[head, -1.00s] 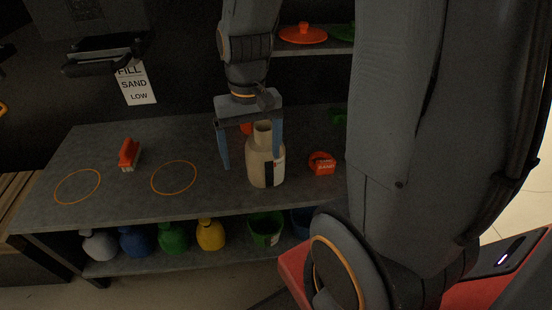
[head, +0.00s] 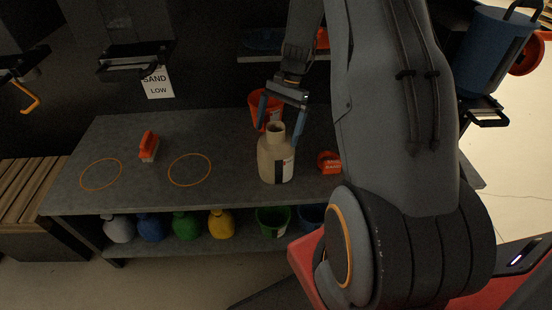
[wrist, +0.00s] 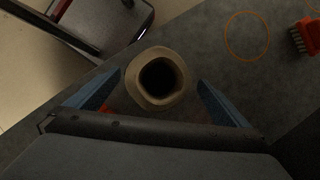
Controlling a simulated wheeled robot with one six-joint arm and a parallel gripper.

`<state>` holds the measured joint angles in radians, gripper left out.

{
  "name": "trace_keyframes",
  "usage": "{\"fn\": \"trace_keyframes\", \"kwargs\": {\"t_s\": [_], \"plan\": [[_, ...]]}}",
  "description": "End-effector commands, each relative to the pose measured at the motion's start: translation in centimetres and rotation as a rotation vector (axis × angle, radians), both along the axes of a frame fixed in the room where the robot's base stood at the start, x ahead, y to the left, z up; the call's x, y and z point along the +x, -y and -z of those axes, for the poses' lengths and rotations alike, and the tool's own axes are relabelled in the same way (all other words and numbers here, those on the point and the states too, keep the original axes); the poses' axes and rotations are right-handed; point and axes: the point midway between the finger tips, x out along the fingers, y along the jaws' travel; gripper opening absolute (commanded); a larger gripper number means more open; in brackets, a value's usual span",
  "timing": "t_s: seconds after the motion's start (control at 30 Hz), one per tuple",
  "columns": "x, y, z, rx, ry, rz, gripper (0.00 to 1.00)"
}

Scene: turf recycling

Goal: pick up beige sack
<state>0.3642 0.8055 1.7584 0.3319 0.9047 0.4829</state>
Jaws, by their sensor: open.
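The beige sack (head: 271,161) stands upright on the grey table, bottle-shaped with an open neck and a black and white label. It also shows from above in the wrist view (wrist: 141,91), its round dark mouth between the fingers. My gripper (head: 280,122) is open, its two blue fingers pointing down beside the neck of the sack in the head view. In the wrist view my gripper (wrist: 160,90) has one finger on each side of the neck, with gaps on both sides. I cannot tell whether a finger touches the sack.
A red bucket (head: 259,101) stands just behind the sack, and a small red object (head: 329,163) lies to its right. A red brush (head: 149,146) and two orange rings (head: 190,155) are on the left. The table (head: 120,190) is clear between them. Several coloured sacks (head: 186,226) stand on the lower shelf.

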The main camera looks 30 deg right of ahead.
Motion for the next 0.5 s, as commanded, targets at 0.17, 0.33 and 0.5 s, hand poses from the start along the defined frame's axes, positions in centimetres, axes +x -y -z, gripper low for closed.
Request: {"fn": "trace_keyframes", "kwargs": {"t_s": [0.17,0.33,0.5], "plan": [[-0.7,-0.9,1.6,0.001,-0.004,-0.002,1.00],[-1.1,-1.9,3.8,0.000,-0.002,-0.003,1.00],[-1.2,-2.2,4.8,-0.001,0.000,-0.002,1.00]]}}
